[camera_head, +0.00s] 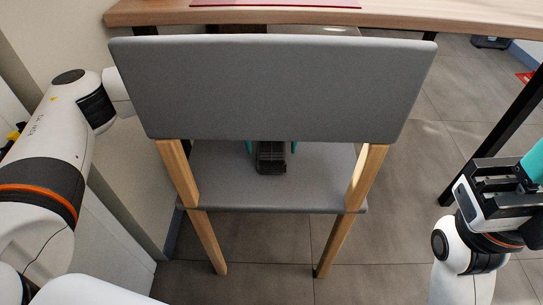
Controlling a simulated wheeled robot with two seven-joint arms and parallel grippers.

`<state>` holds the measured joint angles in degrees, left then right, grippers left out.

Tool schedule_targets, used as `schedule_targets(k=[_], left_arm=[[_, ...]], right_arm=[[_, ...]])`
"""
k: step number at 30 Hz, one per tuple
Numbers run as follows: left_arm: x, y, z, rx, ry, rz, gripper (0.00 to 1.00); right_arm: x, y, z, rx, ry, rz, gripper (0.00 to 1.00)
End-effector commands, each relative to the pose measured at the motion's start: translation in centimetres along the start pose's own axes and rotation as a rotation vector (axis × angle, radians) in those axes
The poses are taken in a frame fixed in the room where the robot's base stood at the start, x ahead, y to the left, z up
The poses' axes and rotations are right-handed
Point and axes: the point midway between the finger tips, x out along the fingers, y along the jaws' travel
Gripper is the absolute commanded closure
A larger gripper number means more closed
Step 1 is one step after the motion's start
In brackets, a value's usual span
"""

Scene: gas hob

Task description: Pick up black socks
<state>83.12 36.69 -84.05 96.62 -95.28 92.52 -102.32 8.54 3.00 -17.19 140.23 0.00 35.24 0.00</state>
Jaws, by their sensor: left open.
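A dark, folded-looking item (271,160), which looks like the black socks, lies on the grey chair seat (220,180). The chair's backrest hides its far part. My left arm reaches in behind the backrest from the left. Two teal fingers of my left gripper (271,147) show just below the backrest edge, one on each side of the dark item, apart and open. The rest of that gripper is hidden. My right gripper (535,165) is at the right edge, away from the chair; its teal finger part is cut off by the frame.
The grey backrest (270,88) stands between my view and the seat. A wooden table (450,18) with black legs is behind the chair. A red item (275,3) lies on it. Tiled floor (405,200) is clear right of the chair. A wall is close on the left.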

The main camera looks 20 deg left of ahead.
Motion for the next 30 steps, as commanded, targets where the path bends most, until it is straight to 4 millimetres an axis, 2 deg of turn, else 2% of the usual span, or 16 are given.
schedule_targets(k=[1,3,10,11,19,30], left_arm=[[0.78,0.00,0.01,-0.001,0.000,0.000,0.18],[1.05,-0.01,0.02,-0.001,0.000,-0.002,0.18],[1.00,-0.01,0.01,-0.001,0.000,-0.001,0.18],[0.99,-0.01,0.01,-0.001,0.000,-0.001,0.21],[0.98,-0.01,0.01,-0.001,0.000,-0.001,0.66],[0.31,-0.02,0.03,-0.001,-0.001,-0.002,0.67]], right_arm=[[-0.07,0.06,0.15,-0.001,-0.012,0.003,0.73],[0.15,0.07,0.17,-0.002,-0.017,0.006,0.73],[0.35,0.07,0.15,-0.002,-0.016,0.007,0.73],[0.35,0.07,0.15,-0.002,-0.016,0.007,0.73],[0.33,0.08,0.14,-0.002,-0.016,0.006,0.73],[0.67,0.05,0.18,-0.002,-0.019,0.006,0.73]])
